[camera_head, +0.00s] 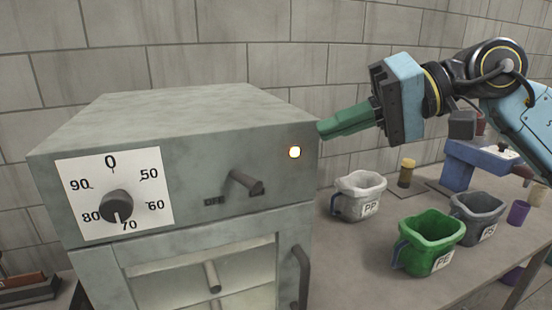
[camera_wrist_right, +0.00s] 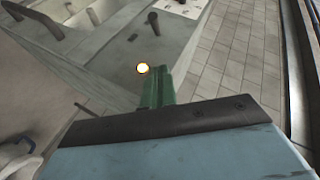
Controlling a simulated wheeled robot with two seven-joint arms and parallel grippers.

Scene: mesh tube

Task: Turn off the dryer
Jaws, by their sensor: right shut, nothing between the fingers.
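The dryer (camera_head: 220,170) is a grey metal box on the left of the head view. Its front has a dial (camera_head: 117,206) on a white scale, with the pointer near 70. A dark lever switch (camera_head: 246,183) sits to the right, tilted to the lower right, with an OFF label at its lower left. The indicator light (camera_head: 294,152) is lit. It also shows lit in the right wrist view (camera_wrist_right: 142,68). My right gripper (camera_head: 322,130) is shut and empty, with its green fingertips beside the dryer's upper right edge. My left gripper is not in view.
A white PP bin (camera_head: 358,194), a green PE bin (camera_head: 430,242) and a grey PS bin (camera_head: 476,216) stand on the bench right of the dryer. The dryer door handle (camera_head: 301,275) sticks out below the panel. A tiled wall is behind.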

